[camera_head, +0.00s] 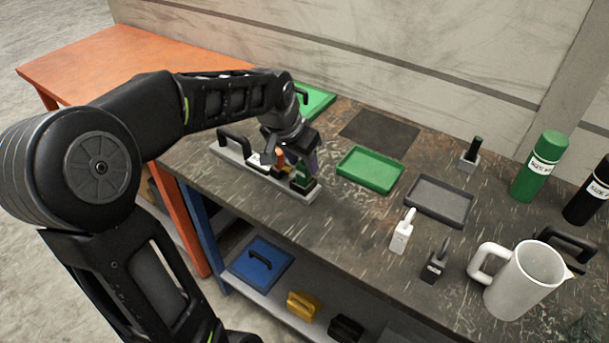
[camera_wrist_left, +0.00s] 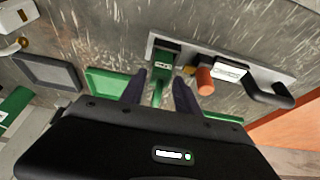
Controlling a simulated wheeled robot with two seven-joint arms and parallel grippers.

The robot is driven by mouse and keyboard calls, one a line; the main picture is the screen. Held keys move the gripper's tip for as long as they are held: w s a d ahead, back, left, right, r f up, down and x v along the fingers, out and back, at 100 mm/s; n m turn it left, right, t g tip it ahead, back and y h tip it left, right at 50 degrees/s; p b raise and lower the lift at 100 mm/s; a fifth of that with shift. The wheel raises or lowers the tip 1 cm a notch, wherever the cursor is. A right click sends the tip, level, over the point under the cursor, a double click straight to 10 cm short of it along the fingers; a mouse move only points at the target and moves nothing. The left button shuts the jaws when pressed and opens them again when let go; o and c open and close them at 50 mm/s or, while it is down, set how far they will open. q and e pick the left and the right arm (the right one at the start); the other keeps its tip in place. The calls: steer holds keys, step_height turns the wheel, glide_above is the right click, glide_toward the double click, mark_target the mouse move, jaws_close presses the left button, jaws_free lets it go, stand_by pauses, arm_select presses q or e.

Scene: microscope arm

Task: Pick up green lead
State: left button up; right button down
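The green lead (camera_wrist_left: 160,84) stands out from a dark green block (camera_wrist_left: 166,55) at one end of a grey carrier (camera_wrist_left: 212,60). In the head view the green block (camera_head: 301,180) sits at the carrier's near right end. My left gripper (camera_wrist_left: 159,95) is open, with its two dark fingers on either side of the green lead and gaps visible between. In the head view the gripper (camera_head: 300,160) is just above the block and partly hides it. Contact cannot be told. An orange cylinder (camera_wrist_left: 205,80) stands beside it on the carrier. My right gripper is not in view.
The carrier has a black handle (camera_head: 233,138). A green tray (camera_head: 370,168) and a grey tray (camera_head: 439,201) lie to the right.

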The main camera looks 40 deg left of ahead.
mark_target(304, 164)
arm_select(q)
steer(key=x, duration=0.3)
steer(key=shift+f, duration=0.15)
steer(key=shift+c, duration=0.6)
jaws_close()
